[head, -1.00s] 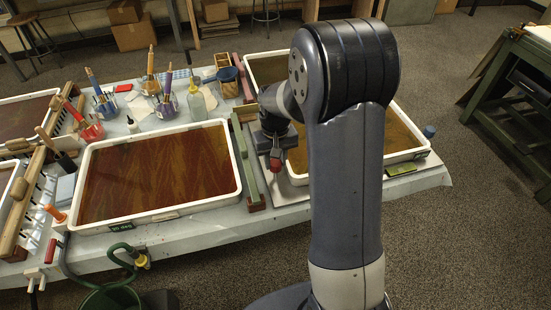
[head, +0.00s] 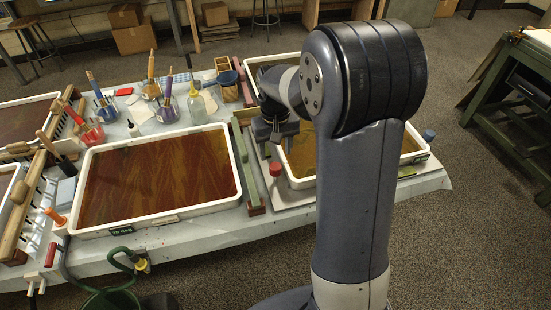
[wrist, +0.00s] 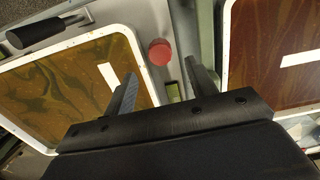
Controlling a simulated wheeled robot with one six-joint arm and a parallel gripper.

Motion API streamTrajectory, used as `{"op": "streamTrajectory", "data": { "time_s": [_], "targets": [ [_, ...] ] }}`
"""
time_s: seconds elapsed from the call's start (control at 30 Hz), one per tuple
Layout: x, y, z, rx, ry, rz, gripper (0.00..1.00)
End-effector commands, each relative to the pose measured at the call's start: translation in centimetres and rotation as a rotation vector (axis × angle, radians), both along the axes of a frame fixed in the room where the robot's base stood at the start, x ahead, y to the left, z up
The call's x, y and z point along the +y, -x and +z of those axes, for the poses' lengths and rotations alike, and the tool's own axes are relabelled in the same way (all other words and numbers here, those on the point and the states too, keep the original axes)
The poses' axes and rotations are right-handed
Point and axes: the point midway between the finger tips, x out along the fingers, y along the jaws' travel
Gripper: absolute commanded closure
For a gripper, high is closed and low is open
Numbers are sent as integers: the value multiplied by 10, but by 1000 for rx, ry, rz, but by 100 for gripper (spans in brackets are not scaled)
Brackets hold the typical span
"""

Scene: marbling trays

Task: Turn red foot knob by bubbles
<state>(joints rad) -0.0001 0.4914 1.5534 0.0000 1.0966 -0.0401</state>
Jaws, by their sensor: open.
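A round red knob (head: 275,169) stands upright on the pale metal base at the near left corner of the right-hand tray (head: 302,184). In the wrist view the red knob (wrist: 160,53) shows from above, just beyond the fingertips and in line with the gap between them. My gripper (wrist: 160,72) is open and empty, its fingers on either side of that gap. In the head view my gripper (head: 277,136) hangs above and behind the knob, apart from it. A small yellow-green piece (wrist: 173,92) shows between the fingers; I cannot tell whether it is a bubble level.
The brown-filled tray (head: 236,192) lies to the left, with a green and red rail (head: 246,172) between the trays. A dark cylinder (wrist: 47,31) lies beside the yellow tray in the wrist view. Bottles and brush jars stand behind; my arm hides part of the right-hand tray.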

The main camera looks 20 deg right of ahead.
Motion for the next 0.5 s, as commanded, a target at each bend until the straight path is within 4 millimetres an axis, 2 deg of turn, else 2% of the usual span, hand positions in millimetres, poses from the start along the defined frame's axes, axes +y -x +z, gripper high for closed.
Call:
{"op": "streamTrajectory", "data": {
  "time_s": [0.03,0.2,0.5],
  "targets": [
    [0,-1,12,-5,0,0,46],
    [0,-1,37,-3,0,0,46],
    [0,0,48,-1,0,0,46]
  ]
}}
